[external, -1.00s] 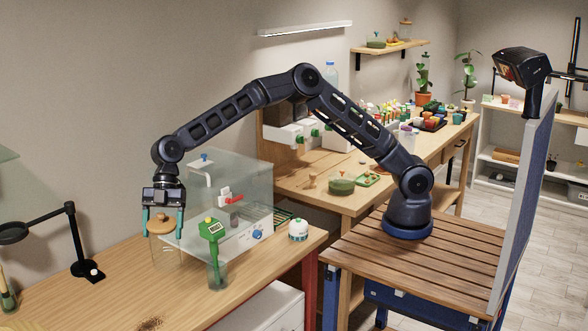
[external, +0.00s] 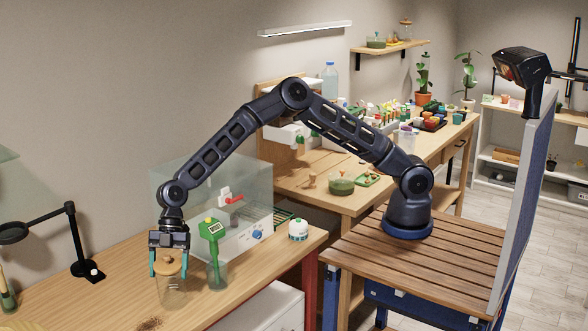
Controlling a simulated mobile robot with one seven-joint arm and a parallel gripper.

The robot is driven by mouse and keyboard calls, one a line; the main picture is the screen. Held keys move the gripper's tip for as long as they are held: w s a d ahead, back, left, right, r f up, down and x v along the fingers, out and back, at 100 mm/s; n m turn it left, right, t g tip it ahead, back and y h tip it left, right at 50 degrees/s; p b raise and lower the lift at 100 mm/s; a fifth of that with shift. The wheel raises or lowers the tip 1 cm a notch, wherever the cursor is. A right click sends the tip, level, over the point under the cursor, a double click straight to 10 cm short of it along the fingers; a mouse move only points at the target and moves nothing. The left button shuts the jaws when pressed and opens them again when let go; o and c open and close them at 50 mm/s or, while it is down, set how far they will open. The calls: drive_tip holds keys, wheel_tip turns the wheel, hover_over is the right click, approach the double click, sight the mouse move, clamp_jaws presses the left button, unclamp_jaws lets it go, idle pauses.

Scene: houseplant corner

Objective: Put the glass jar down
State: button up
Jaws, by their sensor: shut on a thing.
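The glass jar (external: 171,292) is clear, with a round wooden lid (external: 172,265). It is upright at the lower left of the external view, over the near wooden table. My gripper (external: 169,264) points down with its teal fingers on either side of the lid, shut on the jar. The jar's clear bottom is hard to make out, so I cannot tell whether it touches the tabletop.
A green meter in a clear cup (external: 217,274) stands close to the jar's right. Behind are a clear box with a white base (external: 240,238) and a white-and-green round item (external: 298,230). A black lamp (external: 83,268) stands left. Bare tabletop (external: 110,298) lies left of the jar; a dark soil patch (external: 149,324) lies in front.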

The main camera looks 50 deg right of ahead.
idle(0.3)
drive_tip(key=o, duration=1.6)
drive_tip(key=v, duration=1.2)
